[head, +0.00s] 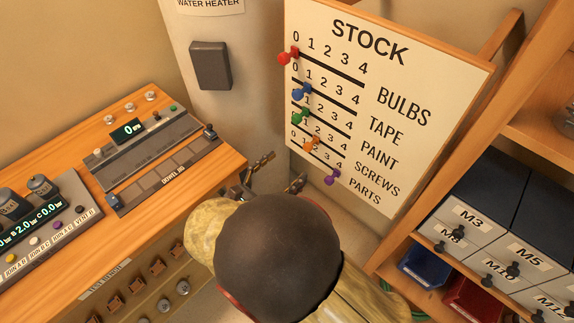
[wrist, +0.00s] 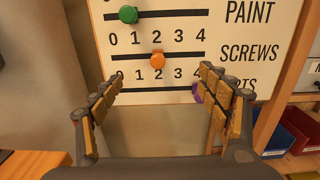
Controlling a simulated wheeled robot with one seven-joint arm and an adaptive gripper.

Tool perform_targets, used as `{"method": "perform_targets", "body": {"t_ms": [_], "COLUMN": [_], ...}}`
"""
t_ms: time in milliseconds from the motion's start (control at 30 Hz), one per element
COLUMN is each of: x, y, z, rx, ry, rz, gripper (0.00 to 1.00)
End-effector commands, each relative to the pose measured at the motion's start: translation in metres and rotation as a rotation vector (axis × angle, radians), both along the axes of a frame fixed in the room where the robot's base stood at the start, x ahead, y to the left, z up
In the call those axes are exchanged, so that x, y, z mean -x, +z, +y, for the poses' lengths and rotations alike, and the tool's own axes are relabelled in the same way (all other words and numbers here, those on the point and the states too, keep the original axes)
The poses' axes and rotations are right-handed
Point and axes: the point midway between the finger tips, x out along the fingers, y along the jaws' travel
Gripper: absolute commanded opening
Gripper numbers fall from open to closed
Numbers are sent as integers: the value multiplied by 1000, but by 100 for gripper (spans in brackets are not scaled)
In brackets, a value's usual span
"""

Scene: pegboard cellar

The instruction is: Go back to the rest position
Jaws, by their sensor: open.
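My gripper (head: 275,172) is open and empty in front of the lower left of the white STOCK board (head: 440,70). The wrist view shows its two fingers (wrist: 160,82) spread wide, with nothing between them. The board carries sliding knobs: a red knob (head: 287,57) at 0 on BULBS, a blue knob (head: 301,91) near 1 on TAPE, and a green knob (wrist: 128,14) near 1 on PAINT. An orange knob (wrist: 157,60) stands at 2 on SCREWS. A purple knob (head: 332,177) stands near 4 on PARTS; in the wrist view the right finger partly hides it.
A wooden bench (head: 226,160) with control panels stands at left. A grey water heater (head: 235,110) is behind. At right, a wooden shelf holds labelled drawers (head: 470,215), a blue bin (head: 425,268) and a red bin (head: 470,300).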

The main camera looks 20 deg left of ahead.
Motion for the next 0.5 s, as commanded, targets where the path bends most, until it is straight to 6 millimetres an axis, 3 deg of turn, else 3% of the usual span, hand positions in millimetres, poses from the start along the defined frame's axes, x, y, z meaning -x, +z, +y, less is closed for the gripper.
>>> {"method": "perform_targets", "body": {"t_ms": [500], "x": [-1], "y": [-4], "z": [2], "rx": [-34], "ry": [6], "rz": [1], "gripper": [76]}}
